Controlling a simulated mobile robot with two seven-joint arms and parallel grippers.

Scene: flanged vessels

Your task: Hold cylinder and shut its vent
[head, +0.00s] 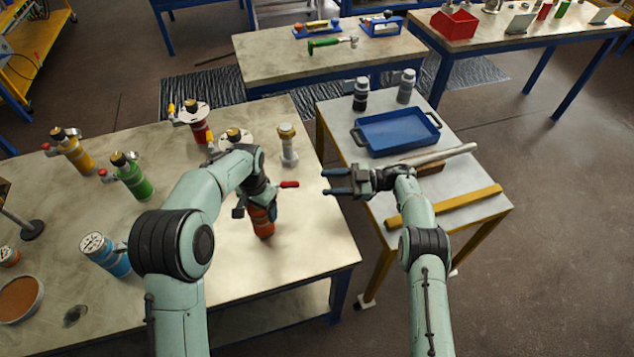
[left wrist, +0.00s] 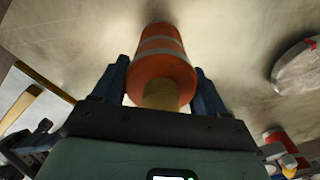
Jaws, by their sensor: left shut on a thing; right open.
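The orange cylinder (head: 263,224), with pale bands, is upright near the right part of the large table. My left gripper (head: 259,203) is shut around its upper body. In the left wrist view the orange cylinder (left wrist: 163,72) sits between the two fingers of my left gripper (left wrist: 161,75). A red lever (head: 289,184) sticks out to the right at the cylinder's top, likely its vent handle. My arm hides most of the top fittings. I cannot tell whether the base touches the table. My right gripper (head: 327,182) is open and empty, right of the red lever.
Yellow (head: 78,155), green (head: 134,181), red (head: 199,131) and blue (head: 112,260) vessels stand on the large table (head: 315,225). A pale vessel (head: 288,148) stands behind the orange one. The side table holds a blue tray (head: 398,133) and a yellow bar (head: 445,207).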

